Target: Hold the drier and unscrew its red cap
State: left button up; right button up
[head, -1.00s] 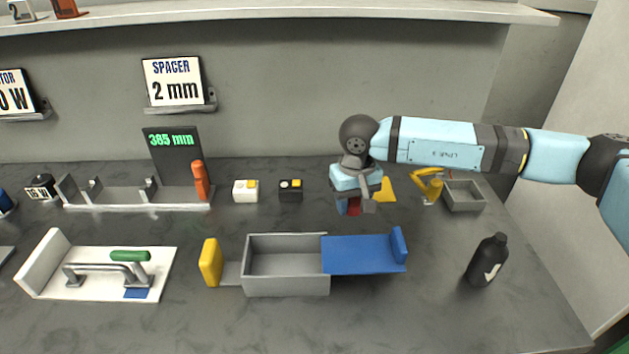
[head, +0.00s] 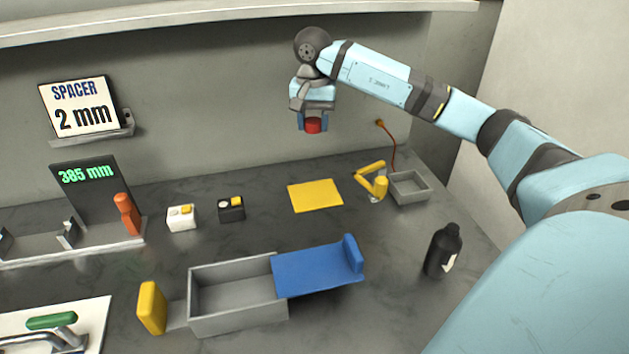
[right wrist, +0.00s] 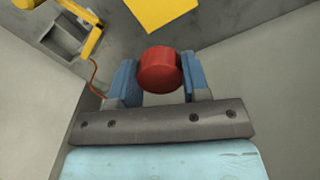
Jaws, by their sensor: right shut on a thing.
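My right gripper (head: 313,124) is shut on a short red cylinder, the red cap (right wrist: 159,70). In the head view the cap (head: 314,127) hangs below the fingers, high above the back of the table and against the wall. In the right wrist view it sits between the two blue fingertips. No drier body can be made out on the cap in either view. My left gripper is not in view.
A yellow mat (head: 315,196) lies bare on the table, with a yellow hooked stand (head: 372,181) and a small grey tray (head: 409,189) to its right. In front are a grey box (head: 238,317) with a blue slide (head: 318,269) and a black bottle (head: 443,251).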

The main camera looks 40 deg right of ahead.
aim_at(315, 194)
jog(key=shift+d+f, duration=0.2)
jog(key=shift+f, duration=0.1)
notch_tip(315, 194, down, 19)
jog(key=shift+f+b, duration=0.15)
jog(key=shift+b, duration=0.9)
jog(key=shift+f, duration=0.1)
jog(key=o, duration=1)
notch_tip(315, 194, up, 12)
jog(key=shift+r+p, duration=0.15)
jog(key=shift+p, duration=0.5)
